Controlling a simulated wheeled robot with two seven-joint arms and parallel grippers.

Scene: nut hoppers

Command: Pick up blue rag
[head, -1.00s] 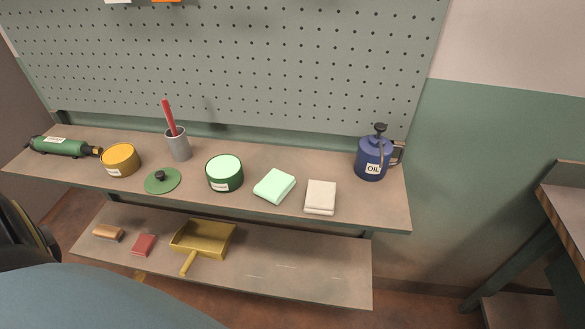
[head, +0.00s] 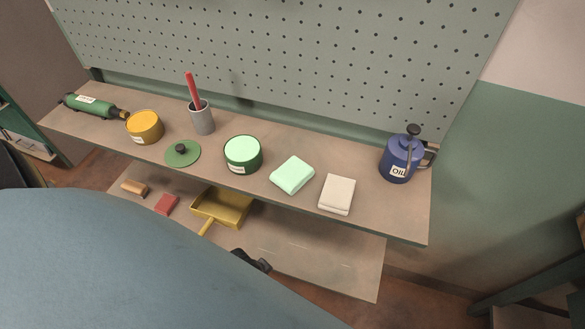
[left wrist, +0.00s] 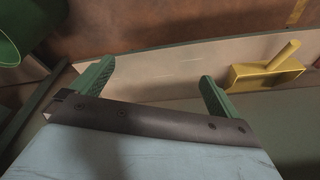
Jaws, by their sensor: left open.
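No plainly blue rag shows. A folded mint-green cloth (head: 292,175) lies on the upper shelf (head: 395,220), right of the green tin. A folded off-white cloth (head: 337,194) lies just right of it. My left gripper is open and empty in the left wrist view (left wrist: 156,74), its two green fingers spread apart over the lower shelf. In the head view only a dark part of it shows past my blue arm, below the upper shelf and apart from both cloths. My right gripper is out of view.
The upper shelf also holds a green tin (head: 243,154), lid (head: 183,154), yellow tin (head: 145,127), grey cup (head: 202,119) and blue oil can (head: 400,160). The lower shelf holds a yellow dustpan (head: 224,208), red block (head: 166,204) and brush (head: 134,188). A pegboard (head: 300,60) stands behind.

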